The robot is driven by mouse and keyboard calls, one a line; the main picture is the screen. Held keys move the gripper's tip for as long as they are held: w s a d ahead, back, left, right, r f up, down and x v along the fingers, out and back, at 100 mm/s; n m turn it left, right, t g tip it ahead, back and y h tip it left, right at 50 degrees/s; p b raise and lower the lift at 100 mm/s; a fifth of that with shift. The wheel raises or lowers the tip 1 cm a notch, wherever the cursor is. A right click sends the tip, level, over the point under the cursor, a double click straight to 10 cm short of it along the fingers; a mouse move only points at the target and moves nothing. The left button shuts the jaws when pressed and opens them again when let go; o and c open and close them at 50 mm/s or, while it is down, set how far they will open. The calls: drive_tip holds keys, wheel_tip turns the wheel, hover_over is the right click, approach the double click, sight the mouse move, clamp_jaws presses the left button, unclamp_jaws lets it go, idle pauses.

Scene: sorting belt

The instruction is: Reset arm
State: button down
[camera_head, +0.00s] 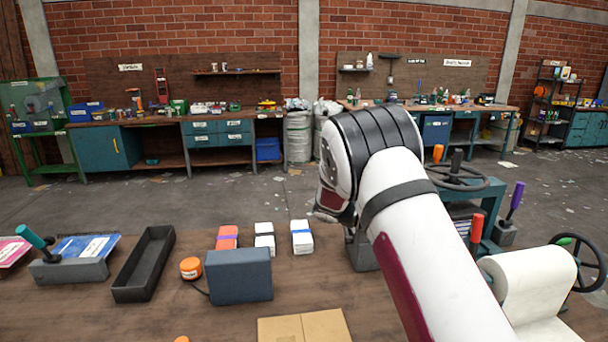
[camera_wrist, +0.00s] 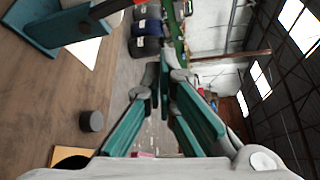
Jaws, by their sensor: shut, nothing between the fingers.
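My gripper (camera_wrist: 158,82) shows in the wrist view with teal and grey fingers, shut with nothing held between them. The wrist view is turned sideways, with the wooden table along its left and the roof on its right. In the head view my white arm with dark bands rises from the bottom right over the table (camera_head: 375,305) and bends at a black-banded joint. The gripper itself is hidden from the head view.
On the table stand a black tray (camera_head: 145,262), a blue-grey box (camera_head: 239,275), an orange round item (camera_head: 190,267), several small packs (camera_head: 302,236) and cardboard (camera_head: 305,327). A paper roll (camera_head: 530,280) and handwheel (camera_head: 577,263) stand at right. Workbenches line the brick wall.

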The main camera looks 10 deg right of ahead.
drive_tip(key=s+a+r+m+t+y, duration=0.2)
drive_tip(key=s+r+m+y, duration=0.2)
drive_tip(key=s+m, duration=0.25)
drive_tip(key=s+a+r+m+t+y, duration=0.2)
drive_tip(key=s+r+m+y, duration=0.2)
drive_tip(key=s+m, duration=0.3)
drive_tip(key=s+a+m+t+y, duration=0.6)
drive_tip(key=s+a+m, duration=0.5)
drive_tip(key=s+m, duration=0.3)
drive_tip(key=shift+s+a+r+t, duration=0.2)
drive_tip(key=shift+s+r+t, duration=0.2)
drive_tip(key=shift+t, duration=0.5)
